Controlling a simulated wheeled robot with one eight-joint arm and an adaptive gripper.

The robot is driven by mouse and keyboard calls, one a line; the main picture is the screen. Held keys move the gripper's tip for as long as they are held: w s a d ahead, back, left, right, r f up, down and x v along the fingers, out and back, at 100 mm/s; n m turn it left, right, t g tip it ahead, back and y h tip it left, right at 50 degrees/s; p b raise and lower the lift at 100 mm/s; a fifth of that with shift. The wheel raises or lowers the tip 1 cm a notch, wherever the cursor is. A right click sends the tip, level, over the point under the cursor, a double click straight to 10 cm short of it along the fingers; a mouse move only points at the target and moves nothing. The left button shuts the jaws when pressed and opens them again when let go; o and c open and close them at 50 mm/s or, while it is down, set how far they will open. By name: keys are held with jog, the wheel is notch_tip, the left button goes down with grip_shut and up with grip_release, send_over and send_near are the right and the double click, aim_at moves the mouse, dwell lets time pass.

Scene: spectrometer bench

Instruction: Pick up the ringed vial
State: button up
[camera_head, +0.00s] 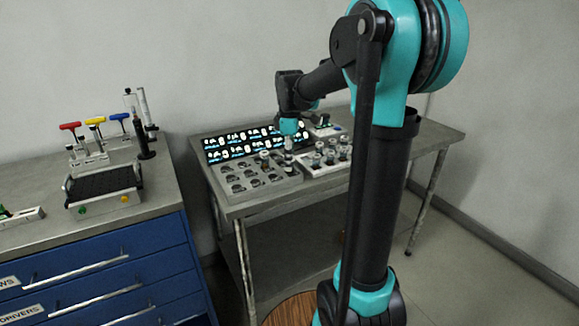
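Several small vials with dark caps (330,158) stand upright on a pale rack (316,173) on the grey metal table. One more vial (265,158) stands in the grey tray with dark recesses (233,194), left of my gripper. I cannot tell which vial bears a ring at this size. My gripper (289,148) points down over the right side of the grey tray, close to the rack's left end. Its fingers are too small to tell whether they are open, shut or holding anything.
A lit display panel (225,148) with rows of symbols stands behind the tray. A small device (325,131) sits behind the rack. The left bench (150,195) holds coloured T-handle tools (96,121) and a black-topped box (103,184). The table's right end is clear.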

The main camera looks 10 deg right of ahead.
grip_shut()
